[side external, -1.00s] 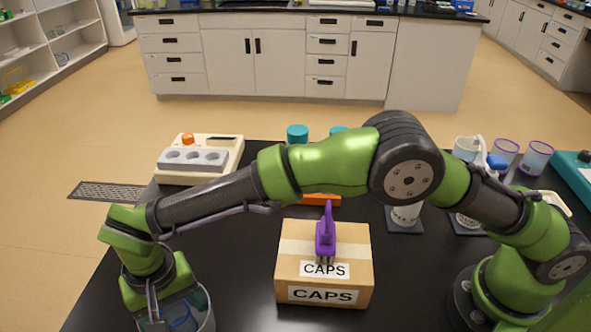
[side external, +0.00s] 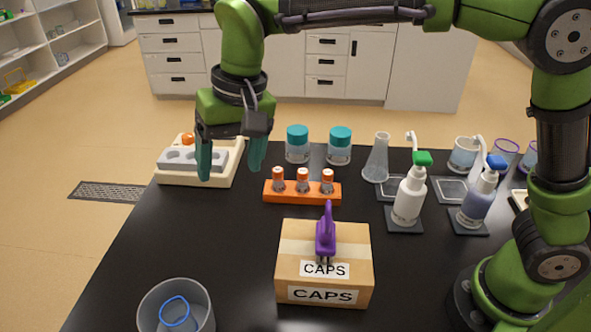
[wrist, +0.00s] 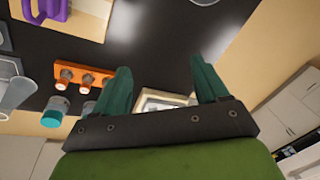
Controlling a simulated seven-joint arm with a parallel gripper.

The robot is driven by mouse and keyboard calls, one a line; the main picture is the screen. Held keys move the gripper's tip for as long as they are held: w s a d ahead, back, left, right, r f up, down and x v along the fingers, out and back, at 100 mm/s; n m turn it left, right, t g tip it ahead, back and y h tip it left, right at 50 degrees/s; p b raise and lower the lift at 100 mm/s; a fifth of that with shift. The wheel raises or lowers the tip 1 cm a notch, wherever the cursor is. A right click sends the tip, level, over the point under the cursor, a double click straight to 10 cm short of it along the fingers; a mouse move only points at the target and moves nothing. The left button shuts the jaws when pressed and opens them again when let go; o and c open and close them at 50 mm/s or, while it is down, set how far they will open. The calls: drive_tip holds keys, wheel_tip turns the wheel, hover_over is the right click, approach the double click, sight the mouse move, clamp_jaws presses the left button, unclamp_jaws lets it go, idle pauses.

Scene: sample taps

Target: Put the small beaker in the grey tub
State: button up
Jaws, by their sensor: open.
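The grey tub (side external: 203,305) stands at the front left of the black bench, cut off by the bottom edge of the side view. A small clear beaker with a blue rim (side external: 175,312) is inside it, seemingly tilted; its lower part is hidden or out of frame. My gripper (side external: 230,168) is high above the left part of the bench, well above and behind the tub. Its two teal fingers are apart with nothing between them.
A CAPS box (side external: 290,265) with a purple tool (side external: 326,235) on it stands right of the tub. Behind are an orange vial rack (side external: 302,198), teal-lidded jars (side external: 297,148), a flask (side external: 377,160) and pump bottles (side external: 408,200). A cream device (side external: 230,176) sits at the back left.

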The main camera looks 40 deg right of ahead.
drive_tip(key=s+d+r+t+y, duration=0.1)
drive_tip(key=s+d+r, duration=0.1)
drive_tip(key=d, duration=0.5)
drive_tip(key=s+d+r+t, duration=0.1)
drive_tip(key=s+d+r, duration=0.15)
drive_tip(key=d, duration=0.45)
drive_tip(key=s+d+f+m+t, duration=0.2)
drive_tip(key=s+d+f, duration=0.3)
drive_tip(key=s+d, duration=0.5)
drive_tip(key=shift+s+d+f+t+h, duration=0.25)
drive_tip(key=shift+d+t+h, duration=0.15)
drive_tip(key=shift+t, duration=0.5)
